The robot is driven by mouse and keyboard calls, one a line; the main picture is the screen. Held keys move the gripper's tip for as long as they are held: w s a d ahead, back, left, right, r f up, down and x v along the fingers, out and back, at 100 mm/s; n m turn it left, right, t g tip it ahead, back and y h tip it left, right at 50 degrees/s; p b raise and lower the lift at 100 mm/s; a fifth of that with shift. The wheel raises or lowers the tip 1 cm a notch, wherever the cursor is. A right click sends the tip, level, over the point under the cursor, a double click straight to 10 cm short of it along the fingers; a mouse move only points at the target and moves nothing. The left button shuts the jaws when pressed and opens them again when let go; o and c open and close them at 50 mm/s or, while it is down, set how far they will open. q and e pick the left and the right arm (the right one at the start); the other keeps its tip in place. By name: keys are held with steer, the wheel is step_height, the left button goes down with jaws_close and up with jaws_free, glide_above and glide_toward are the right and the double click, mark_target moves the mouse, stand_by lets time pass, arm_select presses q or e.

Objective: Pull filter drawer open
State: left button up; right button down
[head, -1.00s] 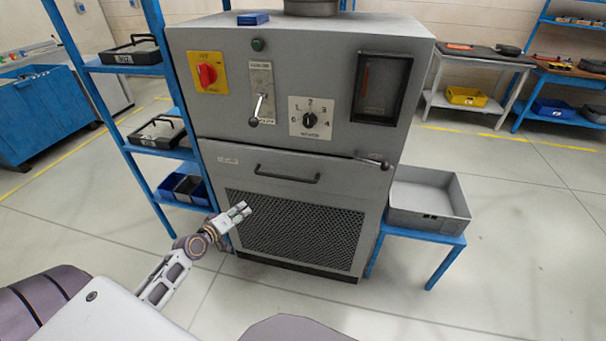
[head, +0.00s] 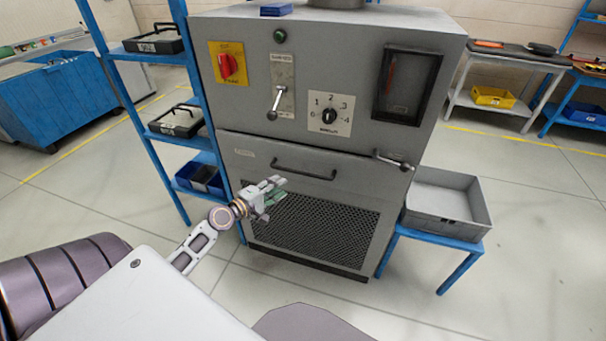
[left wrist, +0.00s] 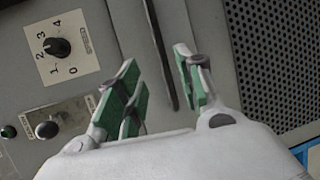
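The filter drawer (head: 260,165) is the lower front of the grey cabinet, with a dark bar handle (head: 304,170) across its upper part and a mesh panel (head: 325,228) below. The drawer looks shut. My left gripper (head: 276,190) is in front of the drawer, below and left of the handle. In the left wrist view its green-padded fingers (left wrist: 160,85) are apart with nothing between them, and the dark handle bar (left wrist: 160,50) runs beyond the gap. The gripper appears not to touch it. A small latch lever (head: 393,162) sits at the drawer's upper right. My right gripper is not in view.
The cabinet's upper panel has a red switch (head: 228,65), a lever (head: 275,103) and a dial (head: 329,115). A blue shelf rack (head: 185,60) stands close on the left. A grey tray (head: 440,212) on a blue stand is at right. Floor in front is clear.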

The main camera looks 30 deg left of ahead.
mark_target(301, 174)
arm_select(q)
steer(key=shift+w, duration=0.15)
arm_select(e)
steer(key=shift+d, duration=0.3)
